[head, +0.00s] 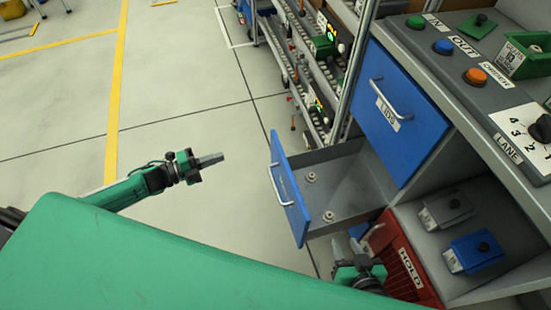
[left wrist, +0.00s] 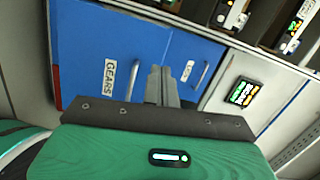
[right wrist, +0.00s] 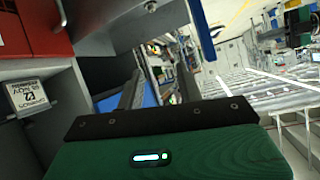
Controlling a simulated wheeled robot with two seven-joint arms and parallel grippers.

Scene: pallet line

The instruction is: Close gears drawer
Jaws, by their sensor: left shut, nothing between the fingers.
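The gears drawer (head: 287,190) is pulled out, its blue front with a bar handle facing left in the head view. A few small pale round parts (head: 328,216) lie inside it. In the left wrist view its front (left wrist: 85,50) carries a GEARS label (left wrist: 109,77). My left gripper (head: 221,157) is shut and empty, left of the drawer front and apart from it, pointing towards it. My right gripper (head: 354,242) is low beside the drawer's near side, by the red bin; its fingers are spread with nothing seen between them.
The closed blue LIDS drawer (head: 402,115) is above and right. A red HOLD bin (head: 405,262) and a shelf with a grey and a blue box (head: 478,250) are below. A button panel (head: 470,60) tops the cabinet. Open floor (head: 215,100) lies left.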

